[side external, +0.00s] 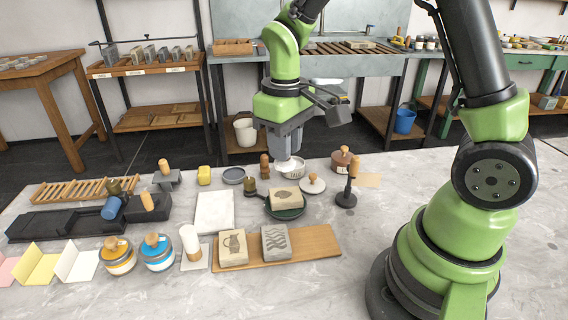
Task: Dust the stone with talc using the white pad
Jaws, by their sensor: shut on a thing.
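My gripper (284,150) points down over the middle of the marble table and is shut on the white pad (285,164). The pad's rounded white underside shows below the fingers; its grip is hidden. The pad is at a shallow pale dish (298,173), overlapping it in this view; I cannot tell whether they touch. A beige stone (286,198) lies on a dark green round stand (287,213) just in front of the dish. Two more stones, one beige (233,248) and one grey with wavy marks (275,242), lie on a wooden board (318,241).
A pale knobbed lid or pad (313,186), a brown knobbed pot (342,166) and a dark upright tool (349,184) stand right of the dish. Painted pots (158,255) and a white roller (190,240) stand front left.

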